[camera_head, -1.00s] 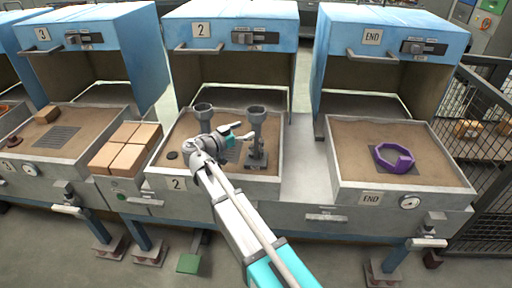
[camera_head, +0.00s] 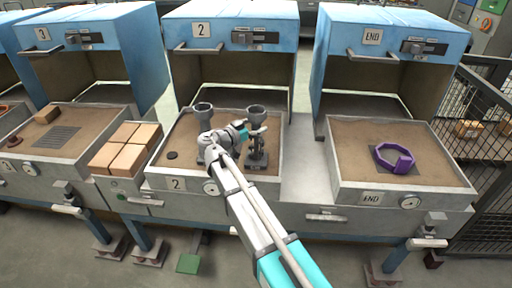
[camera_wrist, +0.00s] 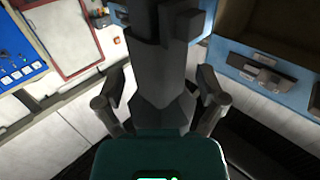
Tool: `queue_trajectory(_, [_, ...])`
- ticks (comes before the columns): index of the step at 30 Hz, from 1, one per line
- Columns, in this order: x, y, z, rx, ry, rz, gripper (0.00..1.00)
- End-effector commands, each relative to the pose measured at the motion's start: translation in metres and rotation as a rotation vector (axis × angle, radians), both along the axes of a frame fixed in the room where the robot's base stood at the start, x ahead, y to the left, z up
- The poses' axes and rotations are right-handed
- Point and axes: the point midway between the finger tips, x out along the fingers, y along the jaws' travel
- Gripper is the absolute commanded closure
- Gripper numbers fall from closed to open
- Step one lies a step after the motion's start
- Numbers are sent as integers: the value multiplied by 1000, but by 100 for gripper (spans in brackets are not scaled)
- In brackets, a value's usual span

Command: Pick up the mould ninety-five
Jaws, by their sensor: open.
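Two grey moulds with funnel-like tops stand upright in the sand tray at station 2, a left one (camera_head: 203,108) and a right one (camera_head: 257,117). No number can be read on either, so I cannot tell which is ninety-five. My gripper (camera_head: 246,131) is at the right mould's left side, partly hidden by my own arm. In the wrist view my gripper (camera_wrist: 163,97) is open, with its fingers on both sides of a dark grey upright body (camera_wrist: 163,60), apparently the right mould. I cannot tell whether either finger touches it.
Station 2's tray (camera_head: 161,182) has a raised rim, with a blue hood (camera_head: 275,14) behind. A small dark disc (camera_head: 172,155) lies at its left. Tan blocks (camera_head: 125,148) sit between trays.

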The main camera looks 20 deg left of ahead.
Motion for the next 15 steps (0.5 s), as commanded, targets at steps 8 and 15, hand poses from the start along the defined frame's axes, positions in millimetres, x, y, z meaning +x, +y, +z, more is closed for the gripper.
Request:
queue_trajectory(8, [0,0,0,0,0,0,10])
queue_trajectory(15, [-1,0,0,0,0,0,25])
